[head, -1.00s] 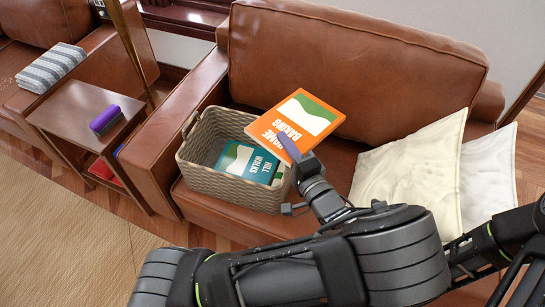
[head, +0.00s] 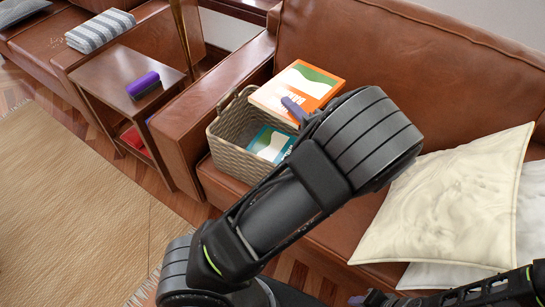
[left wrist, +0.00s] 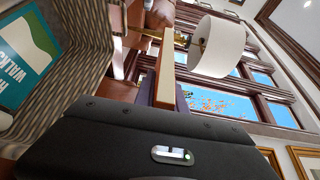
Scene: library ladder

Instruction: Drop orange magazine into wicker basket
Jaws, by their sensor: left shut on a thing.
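The orange magazine (head: 300,88), with a green and white cover picture, is held above the back right part of the wicker basket (head: 229,158) in the head view. My left gripper (head: 293,108) is shut on its near edge; my arm hides part of the grip. In the left wrist view the magazine (left wrist: 165,72) shows edge-on, and the basket wall (left wrist: 88,50) is at the left. A teal book (head: 269,143) lies inside the basket. What seems to be my right gripper (head: 360,299) shows only slightly at the bottom edge, its jaws unclear.
The basket stands on a brown leather sofa (head: 400,60), beside its armrest (head: 185,135). Cream cushions (head: 450,195) lie to the right. A small side table (head: 118,70) with a purple-topped object (head: 143,84) stands left. The rug (head: 70,190) is clear.

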